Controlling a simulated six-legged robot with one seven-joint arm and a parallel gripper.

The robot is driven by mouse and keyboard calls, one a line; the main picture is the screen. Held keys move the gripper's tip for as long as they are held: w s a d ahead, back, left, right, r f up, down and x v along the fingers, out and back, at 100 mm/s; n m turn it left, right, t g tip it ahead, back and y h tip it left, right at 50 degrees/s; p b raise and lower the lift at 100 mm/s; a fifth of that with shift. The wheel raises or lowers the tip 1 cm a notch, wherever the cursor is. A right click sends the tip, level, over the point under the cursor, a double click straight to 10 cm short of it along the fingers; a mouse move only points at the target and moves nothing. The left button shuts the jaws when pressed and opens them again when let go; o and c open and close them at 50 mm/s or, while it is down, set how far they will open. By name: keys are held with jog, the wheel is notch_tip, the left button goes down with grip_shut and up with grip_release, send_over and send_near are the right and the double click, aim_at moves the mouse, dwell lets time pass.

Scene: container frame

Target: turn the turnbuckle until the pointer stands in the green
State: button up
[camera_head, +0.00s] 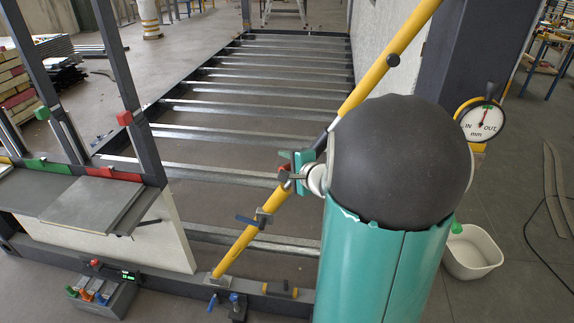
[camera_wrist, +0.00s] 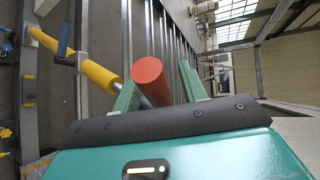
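The yellow diagonal brace (camera_head: 392,62) runs from upper right to its foot at lower left. The dial (camera_head: 483,119), marked IN, OUT and mm, is at the right. Its red pointer stands near the top, at the small green mark; at this size I cannot tell whether it is inside the green. My gripper (camera_head: 303,168) is at the brace's middle. In the wrist view, its green fingers (camera_wrist: 160,90) stand apart around a red-orange cylinder (camera_wrist: 149,75), with a visible gap at the right finger.
A white bin (camera_head: 472,252) is on the floor at right. Steel crossbars (camera_head: 250,130) span the frame. A dark post (camera_head: 462,55) stands behind the dial.

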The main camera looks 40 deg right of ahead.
jog(key=v, duration=1.3)
jog(key=shift+s+r, duration=0.15)
jog(key=shift+s, duration=0.2)
jog(key=shift+a, duration=0.1)
